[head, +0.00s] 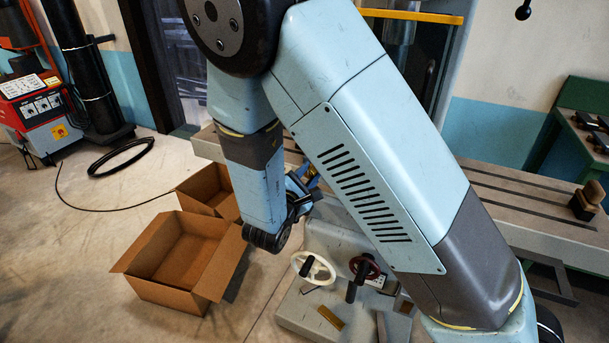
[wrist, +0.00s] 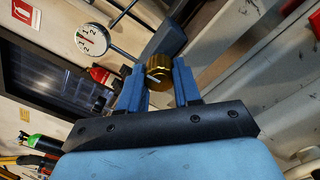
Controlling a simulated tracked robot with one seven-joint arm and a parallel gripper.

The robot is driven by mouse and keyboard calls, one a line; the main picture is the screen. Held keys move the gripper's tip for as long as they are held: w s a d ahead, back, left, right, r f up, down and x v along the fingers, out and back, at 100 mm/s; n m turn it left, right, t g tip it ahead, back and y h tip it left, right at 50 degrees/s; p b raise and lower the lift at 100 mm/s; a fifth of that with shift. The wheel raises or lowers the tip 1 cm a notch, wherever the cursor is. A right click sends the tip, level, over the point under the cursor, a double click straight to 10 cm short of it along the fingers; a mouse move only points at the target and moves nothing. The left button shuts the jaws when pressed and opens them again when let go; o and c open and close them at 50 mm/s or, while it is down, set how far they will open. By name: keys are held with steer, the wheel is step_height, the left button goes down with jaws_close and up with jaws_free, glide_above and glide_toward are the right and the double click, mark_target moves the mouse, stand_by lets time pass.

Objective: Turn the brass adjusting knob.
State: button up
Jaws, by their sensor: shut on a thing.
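The brass adjusting knob (wrist: 160,70) is a small, round, ridged golden piece in the wrist view. A pale pin or shaft shows at its face. My gripper (wrist: 163,76) has its two blue fingers on either side of the knob and is shut on it. In the head view my gripper (head: 301,188) is at the end of my arm near the grey machine, mostly hidden behind my own arm links. A bit of yellow shows by the fingers there, but I cannot tell the knob clearly. A round white dial with dark and red marks (wrist: 90,40) is left of the knob in the wrist view.
A white handwheel (head: 313,268) and a dark red handwheel (head: 366,268) sit on the machine below my gripper. Open cardboard boxes (head: 180,257) stand on the floor to the left. A slotted bench (head: 530,200) is behind. A black cable (head: 120,158) lies on the floor.

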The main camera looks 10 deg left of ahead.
steer(key=o, duration=1.1)
steer(key=shift+f, duration=0.1)
steer(key=shift+c, duration=0.2)
steer(key=v, duration=1.3)
steer(key=shift+s+a, duration=0.2)
steer(key=shift+s, duration=0.15)
